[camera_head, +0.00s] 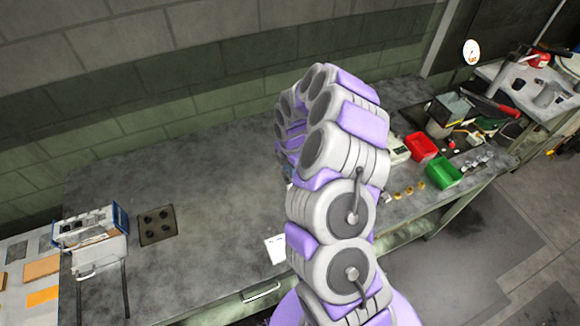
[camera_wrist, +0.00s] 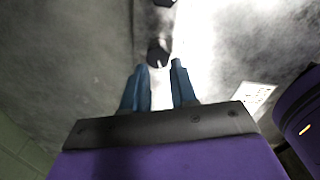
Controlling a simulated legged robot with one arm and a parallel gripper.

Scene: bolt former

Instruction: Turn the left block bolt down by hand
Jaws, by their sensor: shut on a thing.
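In the wrist view my gripper (camera_wrist: 159,67) has two blue fingers with a narrow gap between them. A dark bolt head (camera_wrist: 157,52) sits at the fingertips, and the jaws are closed on it. Its lower part and exact contact with the fingers are hard to see. It stands on a pale, brightly lit block (camera_wrist: 187,45). A second dark bolt-like shape (camera_wrist: 164,3) is cut off at the top edge. In the head view my arm hides the gripper, the block and the bolts.
The grey workbench (camera_head: 190,185) is mostly clear left of my arm. A dark plate with round holes (camera_head: 157,225) and a blue-and-white rack (camera_head: 90,230) are at left. A paper sheet (camera_head: 275,248) lies near the front edge. Red (camera_head: 421,146) and green (camera_head: 444,172) bins are at right.

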